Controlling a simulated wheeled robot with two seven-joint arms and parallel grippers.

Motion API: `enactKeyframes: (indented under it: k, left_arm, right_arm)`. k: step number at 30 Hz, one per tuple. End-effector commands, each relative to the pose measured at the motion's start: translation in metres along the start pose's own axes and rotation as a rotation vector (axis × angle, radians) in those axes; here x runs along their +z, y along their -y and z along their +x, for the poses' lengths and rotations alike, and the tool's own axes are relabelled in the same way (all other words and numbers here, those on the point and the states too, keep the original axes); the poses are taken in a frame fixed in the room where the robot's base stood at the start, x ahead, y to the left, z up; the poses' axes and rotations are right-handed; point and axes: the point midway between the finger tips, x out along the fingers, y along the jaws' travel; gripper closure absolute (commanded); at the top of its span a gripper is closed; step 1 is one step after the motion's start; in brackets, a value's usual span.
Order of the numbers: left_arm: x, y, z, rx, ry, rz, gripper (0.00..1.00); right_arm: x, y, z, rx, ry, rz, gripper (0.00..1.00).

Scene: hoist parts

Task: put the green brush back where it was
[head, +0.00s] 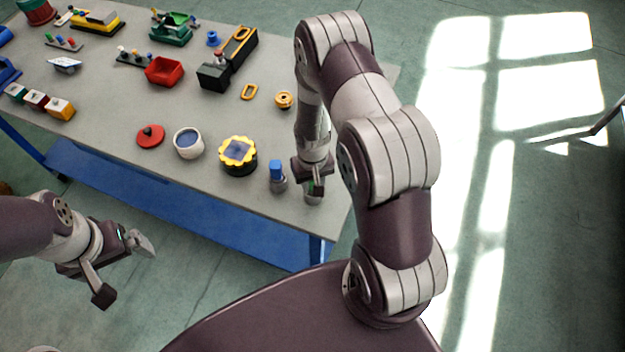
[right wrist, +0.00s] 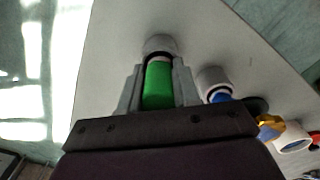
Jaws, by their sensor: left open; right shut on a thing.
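The green brush (right wrist: 157,85) is between the fingers of my right gripper (right wrist: 157,88), which is shut on its green handle. The brush's far end meets a pale round cup (right wrist: 160,44) in the right wrist view; I cannot tell how deep it sits. In the head view my right gripper (head: 314,180) is low over the table's near right corner, with the cup (head: 313,198) just below it. A blue brush (head: 276,170) stands upright in a similar cup just to the left. My left gripper (head: 123,269) is open and empty, off the table's front edge.
The grey table (head: 215,115) holds a yellow-rimmed round thing (head: 238,151), a white pot (head: 188,143), a red lid (head: 150,136) and a small orange-yellow round part (head: 284,99). A red bin (head: 165,71) and other parts stand further back.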

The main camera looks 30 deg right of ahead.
Motion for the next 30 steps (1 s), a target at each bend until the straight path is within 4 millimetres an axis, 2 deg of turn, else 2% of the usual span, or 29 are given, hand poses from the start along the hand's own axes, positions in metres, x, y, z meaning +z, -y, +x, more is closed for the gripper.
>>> enactKeyframes:
  k: [3, 4, 6, 14, 17, 19, 30]
  left_arm:
    - [0.001, 0.0, 0.004, 0.0, 0.0, 0.0, 0.0]
    - [0.001, 0.0, 0.003, 0.0, 0.0, 0.0, 0.0]
    - [0.0, 0.0, 0.003, 0.0, 0.0, 0.0, 0.0]
    - [0.0, 0.0, 0.002, 0.0, 0.0, 0.0, 0.0]
    - [0.0, 0.0, -0.002, 0.0, 0.0, 0.0, 0.0]
    - [0.0, 0.0, 0.004, 0.0, 0.0, 0.0, 0.0]
    - [0.003, 0.0, 0.022, 0.0, 0.0, 0.0, 0.0]
  right_arm:
    - [0.0, 0.0, 0.005, 0.0, 0.0, 0.0, 0.99]
    - [0.0, 0.0, 0.004, 0.0, 0.0, 0.0, 0.62]
    - [0.0, 0.0, 0.003, 0.0, 0.0, 0.0, 0.43]
    - [0.0, 0.0, 0.003, 0.0, 0.0, 0.0, 0.43]
    - [0.0, 0.0, -0.004, 0.0, -0.001, 0.0, 0.43]
    - [-0.001, 0.0, -0.01, 0.0, -0.004, 0.0, 0.43]
    - [-0.001, 0.0, -0.093, 0.0, -0.006, 0.0, 0.43]
